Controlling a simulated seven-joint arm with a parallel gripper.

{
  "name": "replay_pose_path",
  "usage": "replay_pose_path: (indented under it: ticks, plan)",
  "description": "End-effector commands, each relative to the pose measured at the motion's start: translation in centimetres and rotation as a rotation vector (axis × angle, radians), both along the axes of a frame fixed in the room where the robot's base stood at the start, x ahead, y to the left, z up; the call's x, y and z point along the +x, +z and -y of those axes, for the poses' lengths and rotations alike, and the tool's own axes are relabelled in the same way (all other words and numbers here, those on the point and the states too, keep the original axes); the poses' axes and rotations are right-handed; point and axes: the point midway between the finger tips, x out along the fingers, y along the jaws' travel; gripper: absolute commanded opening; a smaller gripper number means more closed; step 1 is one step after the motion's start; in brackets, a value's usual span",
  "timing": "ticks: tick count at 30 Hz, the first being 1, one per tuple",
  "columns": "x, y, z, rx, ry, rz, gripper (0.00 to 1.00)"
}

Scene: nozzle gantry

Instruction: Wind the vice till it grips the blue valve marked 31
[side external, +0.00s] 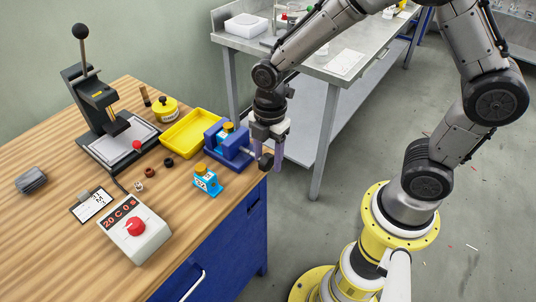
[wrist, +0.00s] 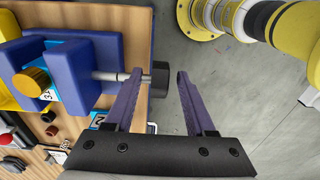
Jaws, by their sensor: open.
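The blue vice (side external: 236,152) sits at the table's right edge, with a blue valve (side external: 226,131) with a brass cap between its jaws. In the wrist view the vice (wrist: 93,50), its valve (wrist: 68,78) and a white number label show; I cannot read the number surely, nor tell whether the jaws touch the valve. The vice's black knob (wrist: 159,80) is on a metal screw (wrist: 110,76). My gripper (wrist: 160,73) is open, its fingers on either side of the knob with gaps. In the side view my gripper (side external: 268,160) points down there, partly hiding the screw.
Another blue valve (side external: 206,181) with a brass cap stands in front of the vice. A yellow tray (side external: 186,137) lies behind it. A press (side external: 100,110), a control box with a red dial (side external: 135,238) and small loose parts are further left. Floor is open beyond the edge.

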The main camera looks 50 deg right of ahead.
Motion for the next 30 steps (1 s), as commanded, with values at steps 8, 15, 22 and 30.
replay_pose_path:
  ticks: [8,15,22,30]
  plan:
    - [0.1,2.4,0.1,0.001,0.0,0.006,0.55]
    - [0.2,7.6,0.3,0.002,-0.001,0.007,0.55]
    - [0.1,11.8,0.5,0.001,-0.001,0.004,0.55]
    - [0.0,13.8,0.6,0.0,0.0,0.001,0.55]
